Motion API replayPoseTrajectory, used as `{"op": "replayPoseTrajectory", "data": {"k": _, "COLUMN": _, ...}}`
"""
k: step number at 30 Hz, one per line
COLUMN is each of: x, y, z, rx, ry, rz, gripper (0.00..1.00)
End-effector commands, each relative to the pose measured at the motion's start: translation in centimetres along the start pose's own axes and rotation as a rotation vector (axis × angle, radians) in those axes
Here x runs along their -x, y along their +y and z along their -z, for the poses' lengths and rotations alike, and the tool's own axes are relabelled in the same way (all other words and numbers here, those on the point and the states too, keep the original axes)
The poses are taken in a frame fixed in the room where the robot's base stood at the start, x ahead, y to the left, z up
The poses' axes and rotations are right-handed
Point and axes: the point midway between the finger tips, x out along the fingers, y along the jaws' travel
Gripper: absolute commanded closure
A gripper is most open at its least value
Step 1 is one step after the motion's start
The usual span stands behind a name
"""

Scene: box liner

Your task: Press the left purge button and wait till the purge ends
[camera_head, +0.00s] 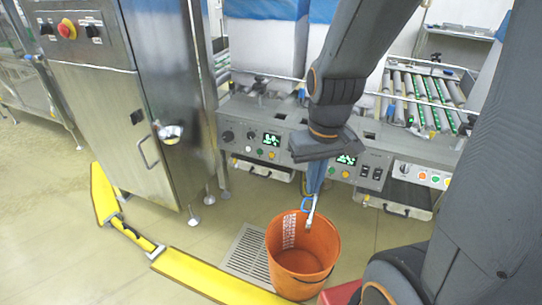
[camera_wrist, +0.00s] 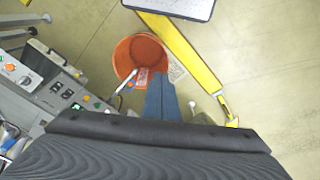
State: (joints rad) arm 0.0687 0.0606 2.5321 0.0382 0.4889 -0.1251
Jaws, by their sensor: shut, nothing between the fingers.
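My gripper (camera_head: 315,188) hangs in front of the machine's control panels, above the orange bucket (camera_head: 291,287). Its blue fingers are shut with nothing between them; they also show in the wrist view (camera_wrist: 161,95). The left control panel (camera_head: 240,150) has dark knobs, a lit green display (camera_head: 271,139) and small coloured buttons, among them a yellow one (camera_head: 271,155). The right panel, with another lit display (camera_head: 346,160), is partly covered by my arm. Button labels are too small to read, so I cannot tell which is the left purge button. The fingers appear apart from the buttons.
A steel cabinet (camera_head: 120,115) with a red emergency knob (camera_head: 67,29) stands left. Yellow floor barrier (camera_head: 205,278) crosses the front. A floor grate (camera_head: 247,252) lies beside the bucket. A light-blue handled tool (camera_head: 309,210) hangs at the bucket. Roller conveyors (camera_head: 425,98) are behind.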

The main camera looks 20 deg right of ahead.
Motion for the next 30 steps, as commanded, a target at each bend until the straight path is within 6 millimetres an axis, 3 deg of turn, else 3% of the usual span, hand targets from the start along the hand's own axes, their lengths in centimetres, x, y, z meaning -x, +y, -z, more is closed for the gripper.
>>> {"op": "replayPoseTrajectory", "data": {"k": 1, "x": -2.1, "y": 0.0, "z": 1.9, "rx": 0.024, "ry": 0.030, "rz": -0.007, "gripper": 1.00}}
{"op": "replayPoseTrajectory", "data": {"k": 5, "x": -7.2, "y": 0.1, "z": 8.3, "rx": 0.111, "ry": 0.160, "rz": -0.034, "gripper": 1.00}}
{"op": "replayPoseTrajectory", "data": {"k": 12, "x": -16.9, "y": -0.4, "z": 21.2, "rx": 0.314, "ry": 0.461, "rz": -0.088, "gripper": 1.00}}
{"op": "replayPoseTrajectory", "data": {"k": 18, "x": -24.0, "y": -0.2, "z": 30.2, "rx": 0.484, "ry": 0.749, "rz": -0.135, "gripper": 1.00}}
{"op": "replayPoseTrajectory", "data": {"k": 24, "x": -28.6, "y": -0.5, "z": 35.7, "rx": 0.607, "ry": 1.019, "rz": -0.183, "gripper": 1.00}}
{"op": "replayPoseTrajectory", "data": {"k": 30, "x": -30.8, "y": -1.1, "z": 38.1, "rx": 0.667, "ry": 1.176, "rz": -0.221, "gripper": 1.00}}
